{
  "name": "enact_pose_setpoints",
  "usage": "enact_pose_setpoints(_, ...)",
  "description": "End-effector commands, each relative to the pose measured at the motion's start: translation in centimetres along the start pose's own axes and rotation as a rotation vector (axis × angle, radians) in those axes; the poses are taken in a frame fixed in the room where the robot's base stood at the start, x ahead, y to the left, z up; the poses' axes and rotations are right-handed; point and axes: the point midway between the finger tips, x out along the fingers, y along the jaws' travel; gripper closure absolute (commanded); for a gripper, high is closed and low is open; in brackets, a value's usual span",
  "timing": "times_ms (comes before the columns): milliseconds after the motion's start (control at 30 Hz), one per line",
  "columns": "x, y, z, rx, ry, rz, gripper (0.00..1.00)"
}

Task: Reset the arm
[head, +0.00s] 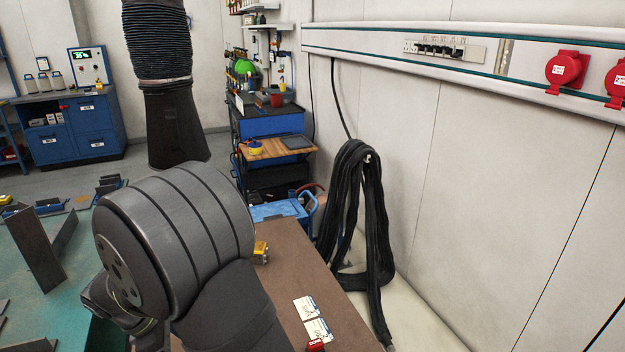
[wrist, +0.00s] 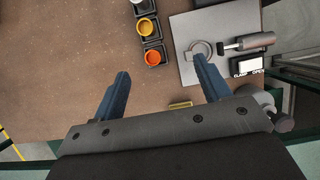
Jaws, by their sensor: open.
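My gripper (wrist: 160,88) shows in the wrist view with its two blue fingers spread wide apart. Nothing is between the fingertips, and it hangs over a brown tabletop (wrist: 60,50). In the head view a large dark rounded link of my arm fills the lower left, and my gripper does not show there.
In the wrist view, small black bins with yellow and orange contents (wrist: 152,57) stand beyond the fingers. A grey plate (wrist: 190,70) with a clamp (wrist: 248,44) lies at right. In the head view, steel plates (head: 38,250) stand on a green table; black cables (head: 352,220) hang at the wall.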

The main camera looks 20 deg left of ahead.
Motion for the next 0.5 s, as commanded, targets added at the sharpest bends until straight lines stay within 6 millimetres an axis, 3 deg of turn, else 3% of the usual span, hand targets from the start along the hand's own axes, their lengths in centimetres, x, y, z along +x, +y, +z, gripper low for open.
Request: enact_pose_setpoints(500,2.8,4.3,7.5,0.381,0.004,-0.155,0.30)
